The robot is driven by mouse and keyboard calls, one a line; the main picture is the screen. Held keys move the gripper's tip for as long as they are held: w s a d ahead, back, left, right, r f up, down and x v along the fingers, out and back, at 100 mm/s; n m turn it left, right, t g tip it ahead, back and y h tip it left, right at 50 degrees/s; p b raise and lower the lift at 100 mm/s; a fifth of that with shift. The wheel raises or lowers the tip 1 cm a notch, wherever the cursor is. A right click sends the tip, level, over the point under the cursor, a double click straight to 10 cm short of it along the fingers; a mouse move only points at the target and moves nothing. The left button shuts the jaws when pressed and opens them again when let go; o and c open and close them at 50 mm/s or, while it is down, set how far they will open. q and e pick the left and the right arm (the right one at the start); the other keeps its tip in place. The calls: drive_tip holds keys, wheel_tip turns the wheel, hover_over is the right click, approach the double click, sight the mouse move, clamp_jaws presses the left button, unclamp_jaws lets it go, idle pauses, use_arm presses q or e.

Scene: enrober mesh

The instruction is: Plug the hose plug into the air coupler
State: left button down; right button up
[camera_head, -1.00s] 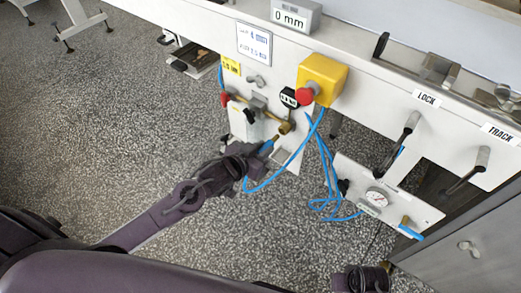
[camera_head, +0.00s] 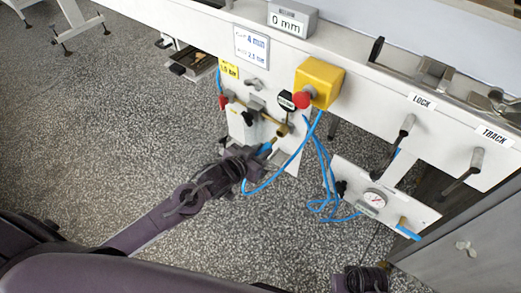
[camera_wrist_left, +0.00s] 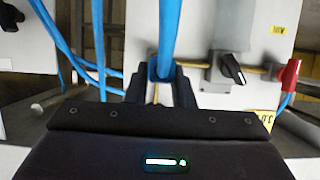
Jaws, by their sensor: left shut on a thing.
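My left gripper (camera_head: 250,154) is shut on the blue hose plug (camera_head: 266,148), in front of the white panel under the machine. The plug points up and right, with its brass-coloured tip just below the brass air coupler (camera_head: 282,130). I cannot tell whether tip and coupler touch.
The blue hose (camera_head: 270,184) loops from the plug toward the right. A yellow box with a red button (camera_head: 319,83) overhangs the coupler's right. A gauge panel (camera_head: 386,197) and lever handles stand farther right. Open speckled floor lies left of the panel.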

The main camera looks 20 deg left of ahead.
sight(270, 142)
idle(0.4)
use_arm(q)
drive_tip(key=shift+p, duration=0.4)
drive_tip(key=shift+p, duration=0.4)
drive_tip(key=shift+w+d+b, duration=0.15)
drive_tip(key=shift+w+d, duration=0.1)
drive_tip(key=shift+w, duration=0.45)
drive_tip(key=shift+w+d+b, duration=0.15)
drive_tip(key=shift+w+d, duration=0.15)
drive_tip(key=shift+w, duration=0.4)
drive_tip(key=shift+w+d+b, duration=0.15)
drive_tip(key=shift+w+d, duration=0.1)
drive_tip(key=shift+w, duration=0.45)
idle(0.4)
drive_tip(key=shift+s, duration=0.1)
drive_tip(key=shift+s+a+p, duration=0.1)
drive_tip(key=shift+s+p, duration=0.05)
drive_tip(key=shift+p, duration=0.25)
drive_tip(key=shift+s+a+r+p, duration=0.1)
drive_tip(key=shift+s+a+p, duration=0.2)
drive_tip(key=shift+s, duration=0.3)
drive_tip(key=shift+s+a+p, duration=0.25)
drive_tip(key=shift+s+p, duration=0.55)
drive_tip(key=shift+s, duration=0.15)
